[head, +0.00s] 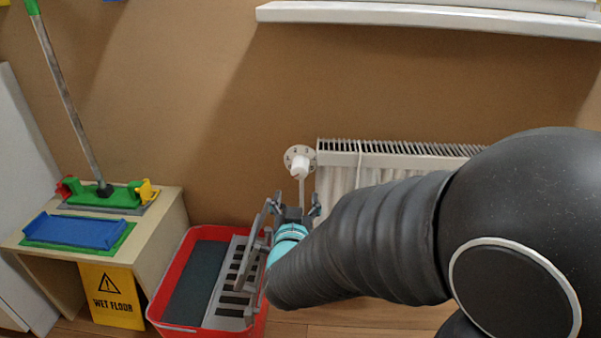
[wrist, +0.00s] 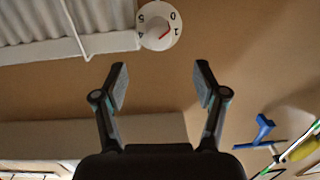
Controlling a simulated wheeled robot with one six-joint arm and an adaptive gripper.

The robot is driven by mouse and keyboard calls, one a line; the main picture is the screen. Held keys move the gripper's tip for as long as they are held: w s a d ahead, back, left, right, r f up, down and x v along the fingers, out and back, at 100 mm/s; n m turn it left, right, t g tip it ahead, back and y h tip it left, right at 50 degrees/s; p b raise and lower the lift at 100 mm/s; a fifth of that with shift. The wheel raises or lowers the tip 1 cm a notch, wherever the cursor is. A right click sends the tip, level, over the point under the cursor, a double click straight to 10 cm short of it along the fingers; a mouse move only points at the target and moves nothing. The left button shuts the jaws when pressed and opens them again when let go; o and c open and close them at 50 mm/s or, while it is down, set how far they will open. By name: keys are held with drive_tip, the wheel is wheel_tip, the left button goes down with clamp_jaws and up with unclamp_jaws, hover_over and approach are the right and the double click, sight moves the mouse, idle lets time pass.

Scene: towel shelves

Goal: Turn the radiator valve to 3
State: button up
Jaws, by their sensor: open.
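The radiator valve (head: 299,160) is a white round dial with a knob, on the wall at the radiator's left end. In the wrist view the valve (wrist: 157,26) shows upside down at the top, with digits including 0, 1 and 5 and a red mark. I cannot tell surely which digit the mark is at. My gripper (head: 296,204) is just below the valve in the head view. In the wrist view my gripper (wrist: 161,84) is open and empty, its two fingers apart, with the valve beyond the fingertips and not between them.
The white radiator (head: 345,158) is partly hidden by my arm. A red bucket (head: 163,298) with a grey wringer (head: 228,284) stands below my gripper. A wooden stand (head: 160,232) with mop parts and a yellow wet floor sign (head: 110,296) is at left. A white sill (head: 430,17) is above.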

sight(299, 175)
drive_tip(key=shift+t+h, duration=0.3)
drive_tip(key=w, duration=1.3)
drive_tip(key=shift+w+d+f, duration=0.1)
drive_tip(key=shift+w+f, duration=0.2)
drive_tip(key=c, duration=1.2)
